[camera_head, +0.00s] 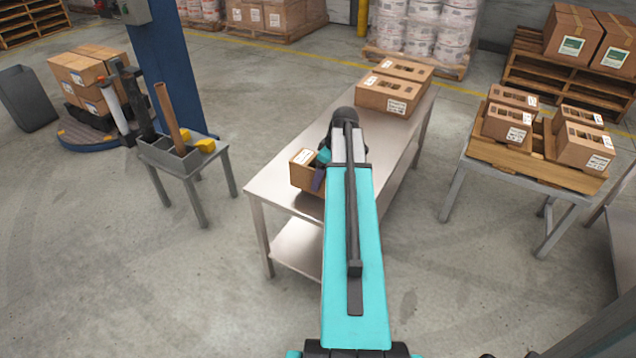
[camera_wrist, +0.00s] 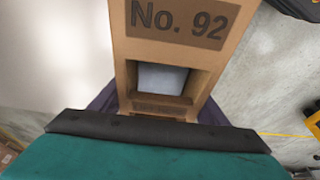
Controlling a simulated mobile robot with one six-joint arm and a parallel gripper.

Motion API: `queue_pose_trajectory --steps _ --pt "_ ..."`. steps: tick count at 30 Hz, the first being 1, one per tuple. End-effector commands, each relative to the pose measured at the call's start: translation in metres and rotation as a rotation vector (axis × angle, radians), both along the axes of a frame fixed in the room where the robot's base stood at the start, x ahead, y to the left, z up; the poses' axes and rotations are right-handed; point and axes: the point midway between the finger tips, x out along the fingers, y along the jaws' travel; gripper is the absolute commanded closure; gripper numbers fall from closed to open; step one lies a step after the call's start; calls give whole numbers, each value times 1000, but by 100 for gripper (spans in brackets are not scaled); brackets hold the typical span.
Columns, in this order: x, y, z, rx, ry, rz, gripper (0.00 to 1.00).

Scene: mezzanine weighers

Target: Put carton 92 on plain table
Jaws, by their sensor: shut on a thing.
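Carton 92 (camera_wrist: 185,52) is a brown cardboard box marked "No. 92", with a cut-out window in its face in the wrist view. In the head view this carton (camera_head: 301,172) shows at the near left part of the plain steel table (camera_head: 275,190), partly behind my arm. My gripper (camera_head: 319,176) is shut on it; its teal and black part (camera_wrist: 160,145) covers the bottom of the wrist view. I cannot tell whether the carton touches the table top or hangs just above it.
Two cartons (camera_head: 388,97) stand at the far end of the same table. At right, a second table (camera_head: 452,195) bears a pallet with several cartons (camera_head: 583,147). At left, a small stand (camera_head: 183,172) holds a grey tool bin. The middle of the steel table looks clear.

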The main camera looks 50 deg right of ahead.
Motion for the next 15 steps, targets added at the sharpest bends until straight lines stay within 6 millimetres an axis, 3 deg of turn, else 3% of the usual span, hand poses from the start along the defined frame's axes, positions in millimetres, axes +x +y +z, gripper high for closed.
queue_pose_trajectory --steps 15 --pt "8 6 -1 -1 0 1 85"
